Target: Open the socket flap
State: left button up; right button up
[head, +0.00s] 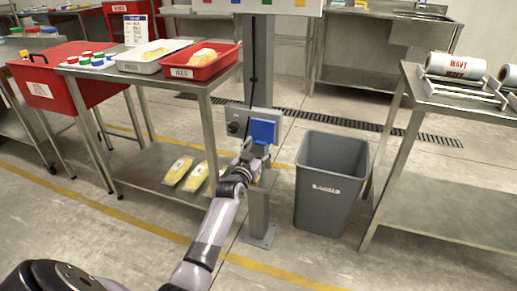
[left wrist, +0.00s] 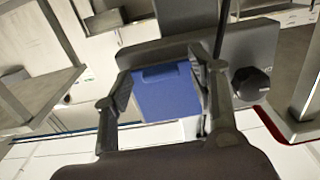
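The blue socket flap (head: 263,131) is on the front of a grey box (head: 237,119) fixed to a metal post. The flap also shows in the left wrist view (left wrist: 168,94), hanging over the box face; what lies behind it is hidden. My left gripper (head: 257,152) is just in front of the flap. In the left wrist view my left gripper (left wrist: 163,78) has its fingers wide apart, one beside each side edge of the flap. I cannot tell whether they touch it. My right gripper is not in view.
A black knob (left wrist: 251,86) sits on the box beside the flap. A grey bin (head: 329,185) stands right of the post (head: 258,210). A steel table (head: 150,78) with a red tray (head: 201,62) is left, another table (head: 440,205) right. The floor in front is clear.

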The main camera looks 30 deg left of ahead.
pick_arm(q)
grip_shut()
dwell(0.5)
